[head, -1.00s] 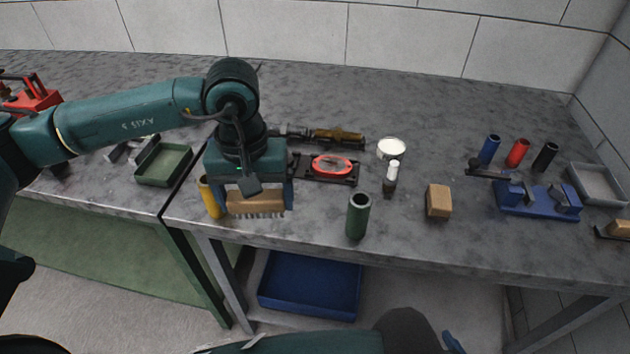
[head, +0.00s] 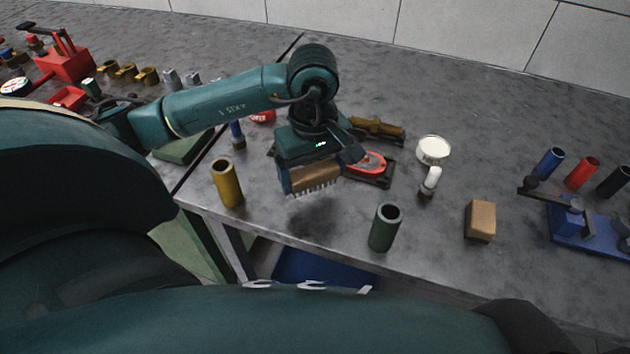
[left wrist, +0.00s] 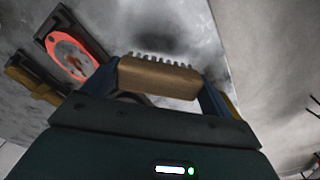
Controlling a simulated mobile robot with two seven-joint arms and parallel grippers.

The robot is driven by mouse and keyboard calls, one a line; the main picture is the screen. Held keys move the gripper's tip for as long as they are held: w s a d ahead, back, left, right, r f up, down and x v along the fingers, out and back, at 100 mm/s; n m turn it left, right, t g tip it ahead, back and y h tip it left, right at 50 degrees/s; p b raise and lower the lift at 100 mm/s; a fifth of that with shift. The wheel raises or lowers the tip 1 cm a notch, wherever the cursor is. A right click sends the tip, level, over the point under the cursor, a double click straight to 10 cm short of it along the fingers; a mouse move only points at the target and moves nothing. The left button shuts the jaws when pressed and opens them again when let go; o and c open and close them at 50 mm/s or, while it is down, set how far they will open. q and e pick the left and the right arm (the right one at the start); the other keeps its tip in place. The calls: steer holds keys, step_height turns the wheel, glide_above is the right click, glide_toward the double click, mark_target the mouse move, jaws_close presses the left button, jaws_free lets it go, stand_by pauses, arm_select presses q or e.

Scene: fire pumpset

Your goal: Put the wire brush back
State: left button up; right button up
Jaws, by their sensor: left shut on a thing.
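My left gripper (head: 312,180) is shut on the wire brush (head: 318,178), a tan wooden block with a row of grey bristles pointing down. It holds the brush above the bench, and a dark shadow lies on the surface below. In the left wrist view the brush (left wrist: 158,77) sits between the two blue fingers, bristles facing away from the palm. My right gripper is not in view.
A yellow tube (head: 227,183) stands left of the brush and a green tube (head: 385,227) to its right. A red oval piece in a black tray (head: 376,180) lies close behind. A white bowl (head: 433,149), small bottle (head: 430,182) and wooden block (head: 480,220) stand further right.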

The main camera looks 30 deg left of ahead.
mark_target(314, 185)
arm_select(q)
step_height(314, 185, down, 3)
steer(key=shift+f, duration=0.45)
steer(key=o, duration=0.9)
